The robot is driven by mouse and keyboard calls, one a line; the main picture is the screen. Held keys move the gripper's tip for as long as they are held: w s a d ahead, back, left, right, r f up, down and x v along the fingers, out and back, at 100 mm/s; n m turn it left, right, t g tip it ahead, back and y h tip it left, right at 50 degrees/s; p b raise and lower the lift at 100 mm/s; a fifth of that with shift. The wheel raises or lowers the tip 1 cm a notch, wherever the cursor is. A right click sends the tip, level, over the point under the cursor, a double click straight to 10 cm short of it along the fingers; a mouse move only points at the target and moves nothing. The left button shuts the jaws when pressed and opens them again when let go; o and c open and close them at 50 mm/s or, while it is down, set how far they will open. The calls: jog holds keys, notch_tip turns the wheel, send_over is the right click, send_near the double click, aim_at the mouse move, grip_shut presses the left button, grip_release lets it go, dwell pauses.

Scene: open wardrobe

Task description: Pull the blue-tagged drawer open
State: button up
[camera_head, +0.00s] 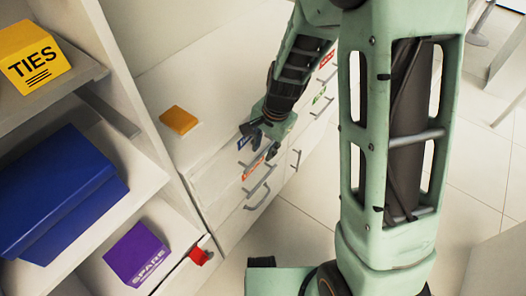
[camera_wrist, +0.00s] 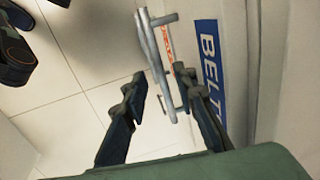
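The blue tag (camera_head: 243,142) is on an upper drawer front of the white drawer unit, partly hidden by my gripper in the head view. In the wrist view the tag (camera_wrist: 209,65) reads "BELT", with its end cut off by a finger. A grey bar handle (camera_wrist: 157,55) stands out from the front beside it. My gripper (camera_wrist: 161,88) is open, its two fingers apart on either side of the handle's lower part. I cannot tell whether either finger touches it. The head view shows my gripper (camera_head: 259,142) at this drawer front.
An orange-tagged drawer (camera_head: 255,169) lies below, with more handles beneath. Green (camera_head: 319,96) and red (camera_head: 327,59) tags mark drawers farther right. An orange block (camera_head: 179,120) lies on top. Shelves at left hold a yellow TIES box (camera_head: 33,58), blue box (camera_head: 52,190) and purple box (camera_head: 137,254).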

jog(key=shift+w+a+f, duration=0.1)
jog(key=shift+f, duration=0.4)
grip_shut()
